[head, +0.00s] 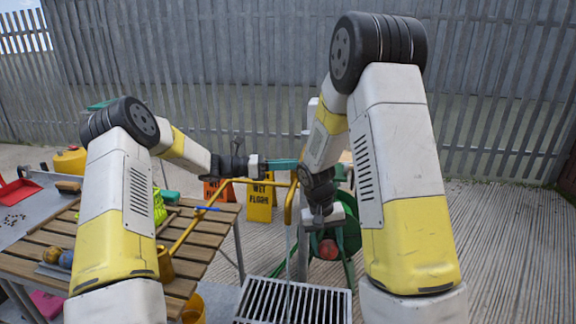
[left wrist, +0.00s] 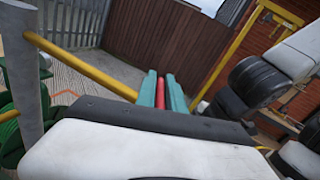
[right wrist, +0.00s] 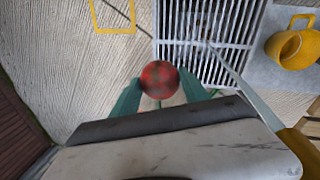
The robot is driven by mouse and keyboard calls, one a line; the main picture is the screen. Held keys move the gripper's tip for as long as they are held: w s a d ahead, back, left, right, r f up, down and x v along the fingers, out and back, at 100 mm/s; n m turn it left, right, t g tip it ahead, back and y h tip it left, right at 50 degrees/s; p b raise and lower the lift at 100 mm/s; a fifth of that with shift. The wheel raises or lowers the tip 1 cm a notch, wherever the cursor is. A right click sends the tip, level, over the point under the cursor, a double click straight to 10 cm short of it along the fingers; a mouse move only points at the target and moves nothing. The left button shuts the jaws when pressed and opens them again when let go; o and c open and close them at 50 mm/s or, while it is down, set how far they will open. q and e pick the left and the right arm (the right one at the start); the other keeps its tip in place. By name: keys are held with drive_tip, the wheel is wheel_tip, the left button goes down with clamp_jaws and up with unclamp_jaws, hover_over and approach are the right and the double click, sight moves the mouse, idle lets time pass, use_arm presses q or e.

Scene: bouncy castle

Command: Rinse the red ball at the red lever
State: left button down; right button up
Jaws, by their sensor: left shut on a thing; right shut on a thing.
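The red ball (right wrist: 160,79) is pinched between the teal fingertips of my right gripper (head: 322,224), which points down; the ball also shows in the head view (head: 329,249). The red lever (left wrist: 161,92) shows as a red strip between the teal fingers of my left gripper (head: 282,165), shut on it. A yellow pipe (head: 291,204) curves down beside my right gripper. A thin stream of water (right wrist: 232,72) runs from its spout to the floor grate (head: 262,312). The ball is beside the stream and apart from it, in front of the grate's edge in the right wrist view.
A slatted wooden table (head: 205,240) stands at left with a yellow can (head: 166,263) on it. A green hose reel (head: 348,232) stands close behind my right gripper. A yellow floor sign (head: 260,200) stands behind the pipe. The right floor is clear.

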idle(0.3)
use_arm(q)
drive_tip(key=c, duration=1.5)
unclamp_jaws()
drive_tip(key=a, duration=1.2)
drive_tip(key=shift+s, duration=0.35)
drive_tip(key=shift+s, duration=0.1)
use_arm(e)
drive_tip(key=shift+s, duration=0.1)
